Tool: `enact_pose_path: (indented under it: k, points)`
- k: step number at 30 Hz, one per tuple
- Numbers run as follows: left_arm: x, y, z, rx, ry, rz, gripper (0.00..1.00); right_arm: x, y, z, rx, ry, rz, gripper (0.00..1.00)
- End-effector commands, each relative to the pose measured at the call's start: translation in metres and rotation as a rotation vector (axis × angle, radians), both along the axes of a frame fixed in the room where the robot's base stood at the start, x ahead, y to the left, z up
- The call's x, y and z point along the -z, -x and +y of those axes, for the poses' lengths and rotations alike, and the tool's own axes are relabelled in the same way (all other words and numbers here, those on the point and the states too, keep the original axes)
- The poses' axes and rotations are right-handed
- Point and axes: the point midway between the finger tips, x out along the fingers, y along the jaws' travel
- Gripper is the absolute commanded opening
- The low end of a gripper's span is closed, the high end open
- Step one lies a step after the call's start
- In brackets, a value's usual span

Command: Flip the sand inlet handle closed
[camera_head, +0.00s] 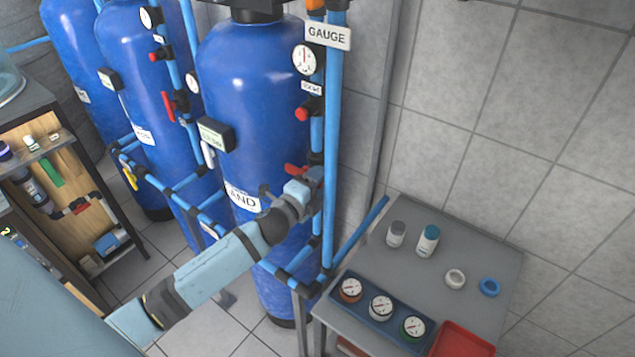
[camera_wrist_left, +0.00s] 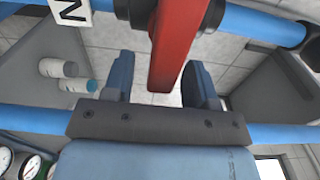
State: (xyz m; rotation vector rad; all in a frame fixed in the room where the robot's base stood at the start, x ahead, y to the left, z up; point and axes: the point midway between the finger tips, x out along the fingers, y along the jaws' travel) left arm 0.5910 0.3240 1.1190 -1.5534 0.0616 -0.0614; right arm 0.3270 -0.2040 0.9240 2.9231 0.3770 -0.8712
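The blue sand tank (camera_head: 250,110) carries a partly legible "SAND" label (camera_head: 242,198). A red valve handle (camera_head: 296,169) shows on the pipe beside the tank, just above my left gripper (camera_head: 312,180). In the left wrist view, a red handle (camera_wrist_left: 178,45) reaches down between the two fingers of my left gripper (camera_wrist_left: 158,85). The fingers are open, with gaps visible on both sides of the handle. In the head view my wrist and the pipes partly hide the fingers. My right gripper is in neither view.
A vertical blue pipe (camera_head: 333,150) stands close by my left gripper. A grey table (camera_head: 470,240) with bottles, gauges and a red tray (camera_head: 462,342) stands at the right.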

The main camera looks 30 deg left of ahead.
Motion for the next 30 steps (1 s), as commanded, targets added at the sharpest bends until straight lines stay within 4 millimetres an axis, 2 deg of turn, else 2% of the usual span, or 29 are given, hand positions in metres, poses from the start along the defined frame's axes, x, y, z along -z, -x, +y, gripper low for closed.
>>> enact_pose_path:
  k: [5, 8, 15, 21, 25, 30]
  points:
    - [0.001, 0.008, 0.001, 0.000, 0.001, 0.000, 0.52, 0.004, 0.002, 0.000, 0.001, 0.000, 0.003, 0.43]
    - [0.003, 0.023, 0.002, 0.000, 0.001, 0.001, 0.52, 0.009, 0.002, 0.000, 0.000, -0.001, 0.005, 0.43]
    - [0.005, 0.078, 0.006, 0.001, 0.000, 0.003, 0.52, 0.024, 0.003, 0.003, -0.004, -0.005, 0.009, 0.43]
    - [0.003, 0.116, 0.009, 0.000, 0.000, 0.002, 0.52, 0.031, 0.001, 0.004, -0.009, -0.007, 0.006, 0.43]
    - [0.002, 0.130, 0.010, 0.000, 0.001, 0.001, 0.52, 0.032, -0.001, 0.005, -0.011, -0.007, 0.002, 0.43]
    - [0.000, 0.137, 0.011, 0.000, 0.000, 0.000, 0.52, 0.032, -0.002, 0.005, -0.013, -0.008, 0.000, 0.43]
